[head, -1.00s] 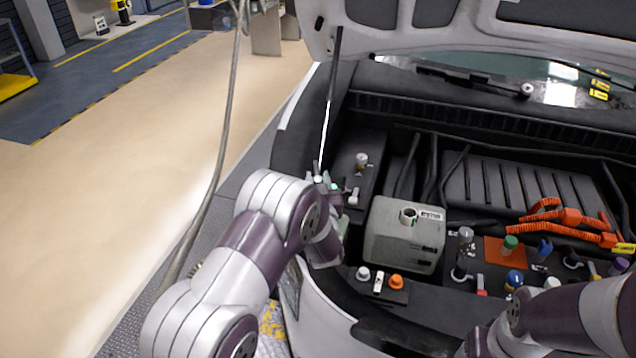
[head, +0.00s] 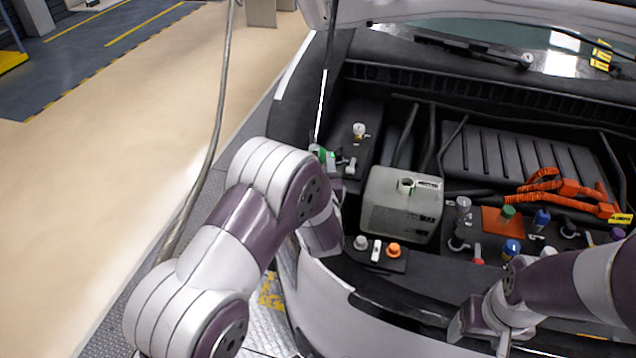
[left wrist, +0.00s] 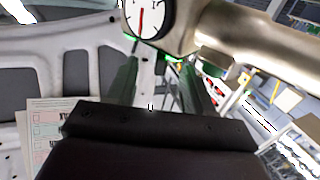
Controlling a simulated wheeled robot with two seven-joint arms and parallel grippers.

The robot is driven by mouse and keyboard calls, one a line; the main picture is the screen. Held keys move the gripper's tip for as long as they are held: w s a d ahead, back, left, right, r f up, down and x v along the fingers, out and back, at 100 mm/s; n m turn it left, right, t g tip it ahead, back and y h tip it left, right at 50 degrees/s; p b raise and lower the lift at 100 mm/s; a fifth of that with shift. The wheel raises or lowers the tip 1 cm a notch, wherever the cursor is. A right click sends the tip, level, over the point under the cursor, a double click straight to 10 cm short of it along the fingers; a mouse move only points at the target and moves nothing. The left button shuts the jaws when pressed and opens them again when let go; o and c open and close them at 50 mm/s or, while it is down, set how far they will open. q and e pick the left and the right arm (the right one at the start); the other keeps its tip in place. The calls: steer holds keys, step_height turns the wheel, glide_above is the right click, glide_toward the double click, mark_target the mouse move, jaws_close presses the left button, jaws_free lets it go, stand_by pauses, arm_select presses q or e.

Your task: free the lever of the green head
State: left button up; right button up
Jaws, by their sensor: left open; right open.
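The green head (head: 325,156) shows small in the head view, at the left edge of the engine bay, just beyond my left wrist. In the left wrist view, a round white gauge with a red needle (left wrist: 148,18) and a brass-coloured tube (left wrist: 250,28) fill the top, with green edges beside them. My left gripper (left wrist: 158,78) is open, its dark fingers pointing up at the underside of these parts. I cannot make out the lever or whether a finger touches it. My right gripper (head: 480,338) is open over the car's front edge, apart from the head.
A grey coolant tank (head: 402,205) with an open neck stands right of my left wrist. A small block with white and orange caps (head: 393,251) is in front of it. Orange cables (head: 555,185) and several coloured caps lie to the right. A hose (head: 217,110) hangs at left.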

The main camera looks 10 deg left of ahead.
arm_select(q)
steer(key=b+v, duration=0.1)
steer(key=v, duration=0.6)
steer(key=shift+s+d, duration=0.15)
steer(key=shift+s, duration=0.2)
